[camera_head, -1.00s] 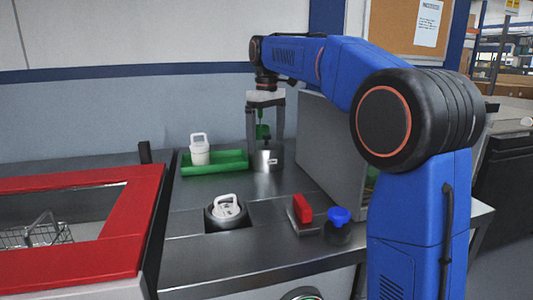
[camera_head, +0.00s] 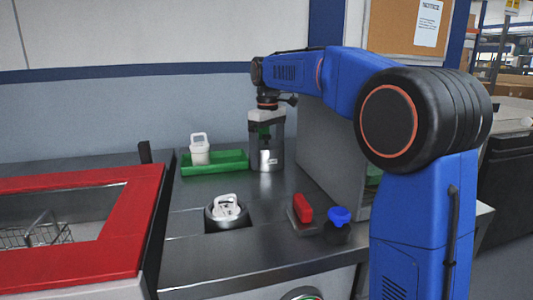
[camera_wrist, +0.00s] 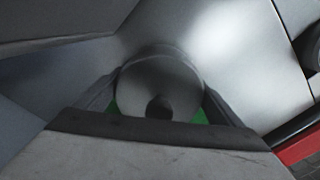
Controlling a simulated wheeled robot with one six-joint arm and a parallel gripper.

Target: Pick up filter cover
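A grey metal cylinder (camera_head: 268,160), which I take to be the filter cover, stands on the steel worktop near the back wall. My gripper (camera_head: 267,158) is pointed down over it, with one finger on each side. In the wrist view the cover's round grey top (camera_wrist: 160,85), with a dark round spot, lies between the fingers of my gripper (camera_wrist: 160,100). The fingers look spread around it, with green pads partly showing beside it. Whether the pads touch it is not clear.
A green tray (camera_head: 228,167) holding a white handled part (camera_head: 199,149) is just left of my gripper. In front are a dark round housing (camera_head: 228,221) with a white handled insert, a red block (camera_head: 303,208) and a blue-topped item (camera_head: 339,216). A grey panel (camera_head: 325,150) rises close on the right.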

